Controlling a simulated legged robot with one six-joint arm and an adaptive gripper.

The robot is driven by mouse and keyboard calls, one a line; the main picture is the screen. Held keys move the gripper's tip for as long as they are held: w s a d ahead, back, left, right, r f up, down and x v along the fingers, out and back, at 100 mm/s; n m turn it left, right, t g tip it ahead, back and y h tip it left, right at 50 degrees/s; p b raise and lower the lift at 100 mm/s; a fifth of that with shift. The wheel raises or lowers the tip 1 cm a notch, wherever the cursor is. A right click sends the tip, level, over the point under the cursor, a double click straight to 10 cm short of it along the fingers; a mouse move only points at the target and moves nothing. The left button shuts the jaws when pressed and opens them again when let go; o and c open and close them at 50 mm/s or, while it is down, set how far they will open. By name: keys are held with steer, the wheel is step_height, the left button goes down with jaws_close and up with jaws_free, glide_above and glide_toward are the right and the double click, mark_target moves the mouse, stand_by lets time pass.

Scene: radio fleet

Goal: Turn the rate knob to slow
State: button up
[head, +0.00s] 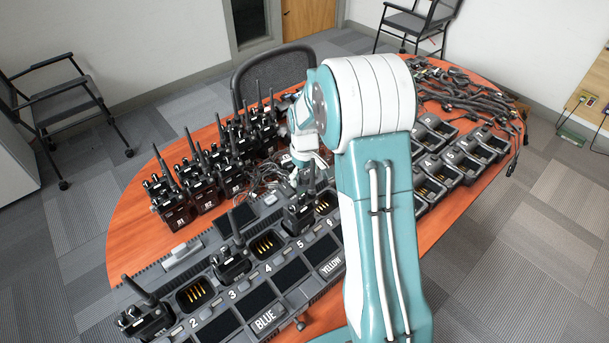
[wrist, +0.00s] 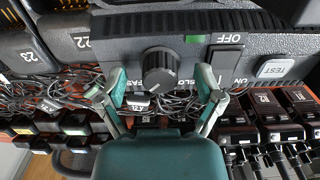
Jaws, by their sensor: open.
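The dark round rate knob (wrist: 161,69) is on the grey face of a charger unit in the wrist view. Letters starting "FAS" show to its left, and a partly covered label is to its right. Which way the knob points is not clear. My gripper (wrist: 161,84) is open, with one finger on each side of the knob and a gap showing on both sides. In the head view my arm hides the knob, and the gripper is hard to make out.
An OFF/ON rocker switch (wrist: 225,65) and a white TEST button (wrist: 274,68) are right of the knob. Radios (head: 172,205) crowd the orange table (head: 130,230) beside the long charger (head: 215,325).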

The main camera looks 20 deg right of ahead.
steer(key=shift+c, duration=0.3)
steer(key=c, duration=1.1)
